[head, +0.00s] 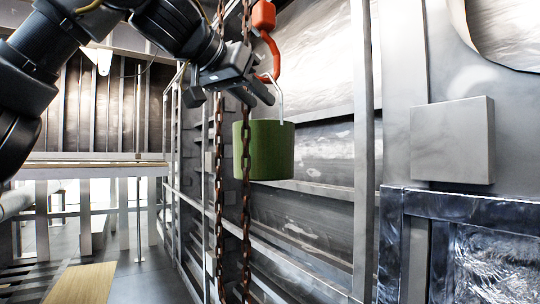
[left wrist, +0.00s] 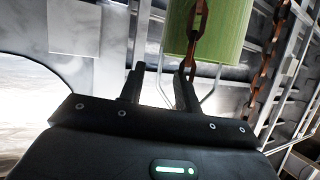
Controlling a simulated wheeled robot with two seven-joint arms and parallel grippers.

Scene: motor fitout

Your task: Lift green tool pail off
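The green pail (head: 268,150) hangs upright by its thin wire handle (head: 280,92) from a red hook (head: 272,52). It also shows at the top of the left wrist view (left wrist: 232,35), partly covered by a chain. My left gripper (head: 238,90) is just above and to the left of the pail in the head view, near the handle. In the left wrist view its two fingers (left wrist: 159,74) stand apart with a gap between them. Part of the wire shows near the fingertips; I cannot tell whether it lies between them. My right gripper is not in view.
Rusty chains (head: 245,190) hang in front of the pail and close to my left gripper. A vertical metal post (head: 362,150) stands right of the pail. A grey box (head: 452,140) is on the right wall. A railing (head: 200,210) runs below left.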

